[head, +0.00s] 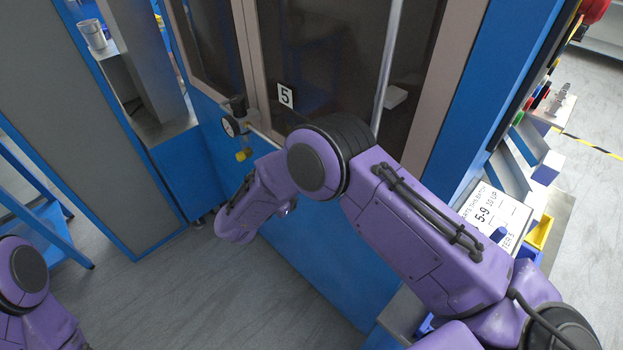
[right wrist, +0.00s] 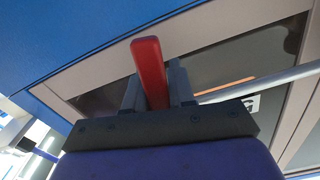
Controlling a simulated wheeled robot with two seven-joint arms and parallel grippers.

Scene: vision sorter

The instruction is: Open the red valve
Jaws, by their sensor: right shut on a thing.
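The red valve handle (right wrist: 149,62) shows in the right wrist view as a flat red lever standing between the two dark fingers of my right gripper (right wrist: 156,88). The fingers are closed on it from both sides. The valve's body and pivot are hidden. In the head view the red valve does not show, and my right forearm and wrist hide my right fingers. That arm reaches across from the right to the front of the blue cabinet. My left gripper is out of view; only part of my left arm shows at the lower left.
A round gauge (head: 229,127) and a yellow fitting (head: 243,155) sit on the blue cabinet (head: 318,262) close to my right wrist. A number 5 plate (head: 286,95) is above. A grey pole (head: 389,60) runs down the glass door. The grey floor (head: 200,300) at lower left is clear.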

